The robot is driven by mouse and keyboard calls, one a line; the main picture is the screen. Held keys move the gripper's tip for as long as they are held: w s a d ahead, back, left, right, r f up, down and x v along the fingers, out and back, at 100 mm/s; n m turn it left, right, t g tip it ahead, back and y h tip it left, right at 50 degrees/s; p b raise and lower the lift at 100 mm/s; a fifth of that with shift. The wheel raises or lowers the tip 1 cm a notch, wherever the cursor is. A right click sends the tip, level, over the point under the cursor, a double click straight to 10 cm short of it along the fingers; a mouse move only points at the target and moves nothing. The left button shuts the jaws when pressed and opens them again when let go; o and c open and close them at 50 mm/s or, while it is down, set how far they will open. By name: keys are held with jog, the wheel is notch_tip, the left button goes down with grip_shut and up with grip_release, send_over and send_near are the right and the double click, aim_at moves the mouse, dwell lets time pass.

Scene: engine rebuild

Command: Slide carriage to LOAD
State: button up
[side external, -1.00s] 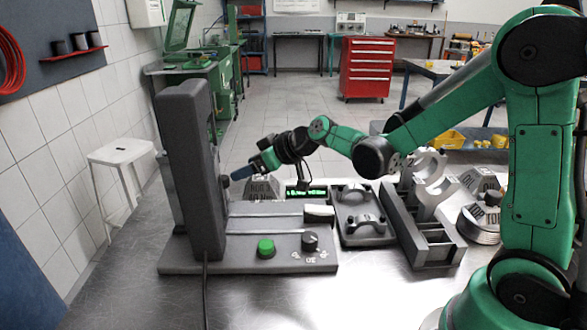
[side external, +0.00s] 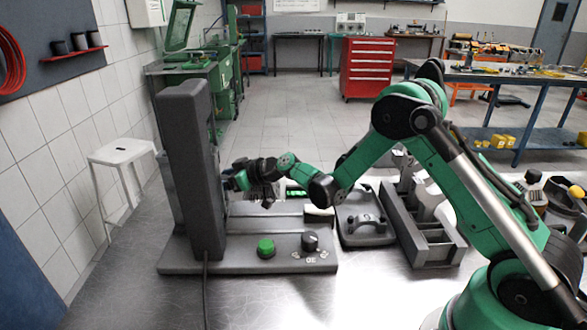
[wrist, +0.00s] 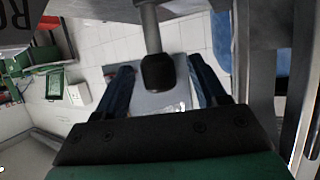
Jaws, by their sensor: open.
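The grey machine has a tall dark column (side external: 190,170) on a flat base (side external: 220,262) with a green button (side external: 266,248) and a black dial (side external: 310,241). Grey rails (side external: 270,222) run across its bed. My gripper (wrist: 159,66) is open, its two blue fingers apart in the wrist view. A grey rod with a black knob (wrist: 158,72) hangs between the fingers, with gaps on both sides. I cannot make out the carriage or a LOAD mark.
A dark tray with rounded parts (side external: 365,222) and a compartment rack (side external: 425,235) stand right of the machine. A white stool (side external: 122,152) is at the left. The front of the metal table (side external: 330,300) is clear.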

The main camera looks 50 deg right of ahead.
jog(key=shift+c, duration=0.2)
grip_shut()
dwell(1.3)
